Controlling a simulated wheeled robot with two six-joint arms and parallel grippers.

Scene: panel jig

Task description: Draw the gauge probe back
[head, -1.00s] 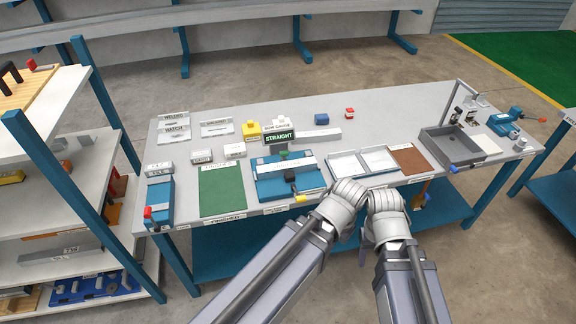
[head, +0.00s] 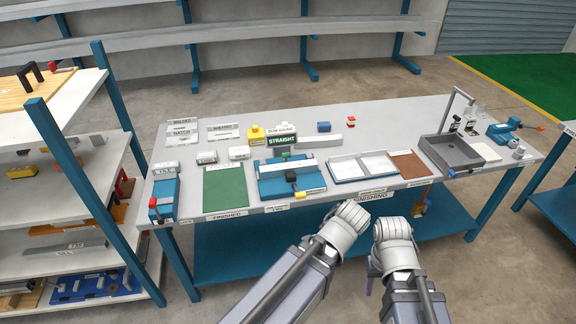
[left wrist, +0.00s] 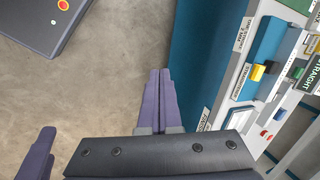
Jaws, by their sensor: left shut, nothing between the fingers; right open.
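The gauge is a blue fixture (head: 268,189) at the table's front edge, with a pale bar (head: 288,168) lying across it and a green sign reading STRAIGHT (head: 284,141) behind. A black and yellow part (head: 291,177), apparently the probe, sits at its front; it also shows in the left wrist view (left wrist: 257,73). My left gripper (left wrist: 160,74) is shut and empty, over the floor in front of the table, apart from the gauge. My right gripper (head: 371,284) is in front of the table; its fingers are mostly hidden behind its wrist.
A green mat (head: 226,189) lies left of the gauge. A white two-part tray (head: 346,172), brown mat (head: 408,165) and grey bin (head: 452,152) stand to its right. Shelves (head: 75,165) stand at the left. A blue lower shelf (head: 240,245) runs under the tabletop.

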